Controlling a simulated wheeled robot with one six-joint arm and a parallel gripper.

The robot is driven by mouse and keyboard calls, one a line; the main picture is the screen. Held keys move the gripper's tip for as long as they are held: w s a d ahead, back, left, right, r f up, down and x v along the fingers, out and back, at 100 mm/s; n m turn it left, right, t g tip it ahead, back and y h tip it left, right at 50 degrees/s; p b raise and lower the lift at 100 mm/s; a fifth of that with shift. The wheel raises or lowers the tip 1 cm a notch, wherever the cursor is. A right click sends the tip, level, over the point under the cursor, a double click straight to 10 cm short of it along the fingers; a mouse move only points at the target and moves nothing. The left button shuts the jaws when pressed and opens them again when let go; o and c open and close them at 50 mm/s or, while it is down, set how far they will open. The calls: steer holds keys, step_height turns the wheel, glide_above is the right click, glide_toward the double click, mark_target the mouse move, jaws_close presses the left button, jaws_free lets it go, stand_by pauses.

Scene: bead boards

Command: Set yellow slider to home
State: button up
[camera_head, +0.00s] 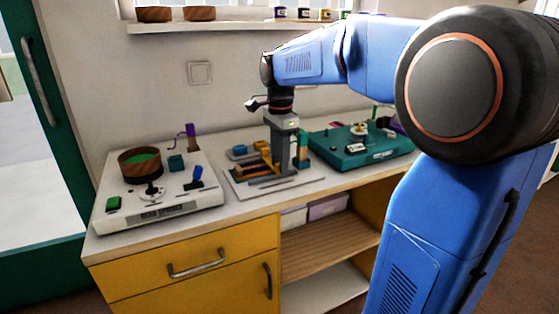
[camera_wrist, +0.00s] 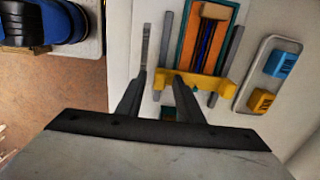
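The yellow slider (camera_wrist: 208,88) is a crossbar on two grey rails over a teal-edged, orange-and-dark track (camera_wrist: 208,42) in the wrist view. My gripper (camera_wrist: 158,76) is open, its two fingers apart. The right finger overlaps the slider's left part in the picture, and the bar's left end shows between the fingers. I cannot tell whether they touch. In the head view, my gripper (camera_head: 285,165) points down over the middle board (camera_head: 240,191), hiding part of the slider mechanism.
A grey tray in the wrist view holds a blue block (camera_wrist: 280,64) and a yellow block (camera_wrist: 260,101). A white board (camera_head: 160,217) with a wooden bowl (camera_head: 139,164) stands left. A teal board (camera_head: 360,151) stands right. Bare counter separates the boards.

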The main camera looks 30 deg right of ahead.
step_height(320, 180, up, 17)
steer(key=shift+r, duration=0.2)
stand_by(0.6)
step_height(320, 180, down, 17)
steer(key=shift+r, duration=0.1)
stand_by(0.9)
jaws_close()
